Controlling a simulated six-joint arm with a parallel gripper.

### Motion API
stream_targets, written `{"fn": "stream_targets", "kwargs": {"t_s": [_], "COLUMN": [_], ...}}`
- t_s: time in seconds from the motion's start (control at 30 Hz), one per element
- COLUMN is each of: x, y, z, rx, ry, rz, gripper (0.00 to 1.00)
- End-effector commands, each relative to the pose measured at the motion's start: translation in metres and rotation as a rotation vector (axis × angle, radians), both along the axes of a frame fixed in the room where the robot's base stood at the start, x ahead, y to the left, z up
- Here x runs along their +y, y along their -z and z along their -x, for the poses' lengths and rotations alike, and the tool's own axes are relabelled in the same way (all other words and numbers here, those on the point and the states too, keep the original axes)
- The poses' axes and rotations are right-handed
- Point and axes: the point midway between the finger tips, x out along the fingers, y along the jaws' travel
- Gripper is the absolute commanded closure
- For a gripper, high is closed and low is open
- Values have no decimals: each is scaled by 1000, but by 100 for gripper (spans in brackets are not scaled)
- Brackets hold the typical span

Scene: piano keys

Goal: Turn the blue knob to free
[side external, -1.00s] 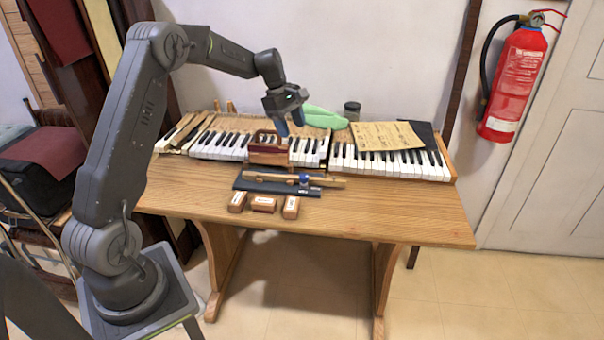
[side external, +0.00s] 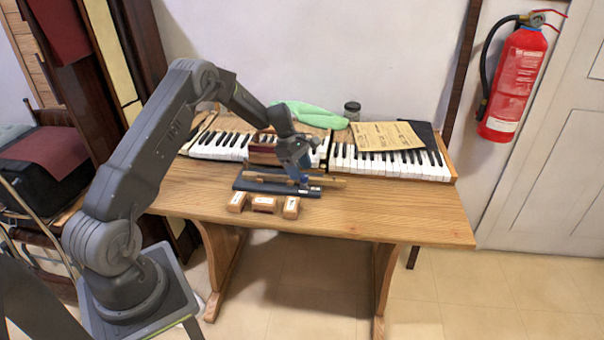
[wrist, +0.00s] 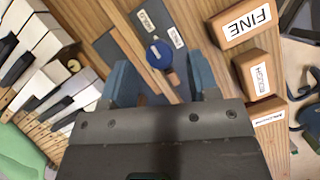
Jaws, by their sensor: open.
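The blue knob (wrist: 158,54) is round with a small pale mark on its top. It sits on a dark base plate (side external: 245,184) beside a long wooden bar, with small labels near it that are too small to read surely. In the wrist view it lies just ahead of and between the blue fingers of my gripper (wrist: 161,82), which are spread apart with nothing between them that I can see gripped. In the side external view my gripper (side external: 297,178) is low over the right part of the plate and mostly hides the knob. Contact cannot be told.
Several labelled wooden blocks stand in front of the plate, one reading FINE (wrist: 243,22). Piano keys (side external: 390,165) run behind, with a wooden block with a handle (side external: 262,155), a green cloth (side external: 315,117) and a paper sheet (side external: 378,136). The table's right front (side external: 410,215) is clear.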

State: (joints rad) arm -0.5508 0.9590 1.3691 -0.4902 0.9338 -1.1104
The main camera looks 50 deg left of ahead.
Motion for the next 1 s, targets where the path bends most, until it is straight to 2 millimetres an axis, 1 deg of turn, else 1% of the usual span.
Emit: {"fn": "stream_targets", "kwargs": {"t_s": [0.03, 0.1, 0.2, 0.5, 1.0], "x": [-3, -5, -6, -7, -7], "y": [6, 12, 16, 18, 17], "z": [-1, -2, -3, -3, -3], "rx": [1, 0, -1, -1, -1], "ry": [1, 0, 1, 1, 1], "rz": [2, 1, -1, -1, -1], "gripper": [45, 45, 45, 45, 93]}}
